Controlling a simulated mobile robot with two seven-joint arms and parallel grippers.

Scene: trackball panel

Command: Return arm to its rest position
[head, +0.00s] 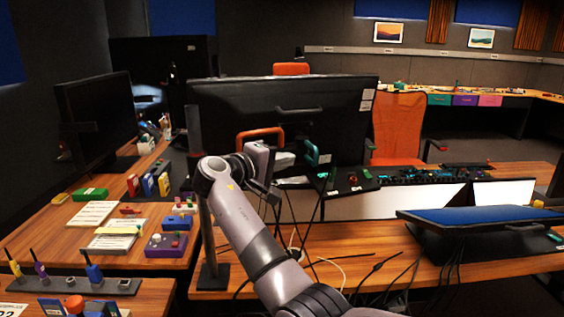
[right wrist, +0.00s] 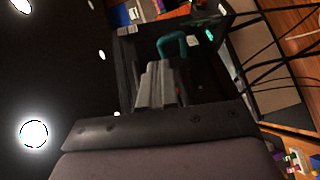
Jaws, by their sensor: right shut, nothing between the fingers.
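My right arm rises from the bottom middle of the head view and bends at the wrist in front of the back of a large dark monitor (head: 230,100). My right gripper (head: 271,192) is at the end of it, above the wooden desk. In the right wrist view its fingers (right wrist: 160,84) are together with nothing between them. A teal handle (right wrist: 172,44) shows beyond the fingertips, and it also shows in the head view (head: 312,153). I cannot tell the exact gap between it and the gripper. My left gripper is not in view.
An orange handle (head: 260,134) is behind my wrist. Thin black cables hang beside the gripper. A purple box with small knobs (head: 166,246) and several coloured boxes are on the left desk (head: 60,240). A tilted blue screen (head: 480,215) is at the right.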

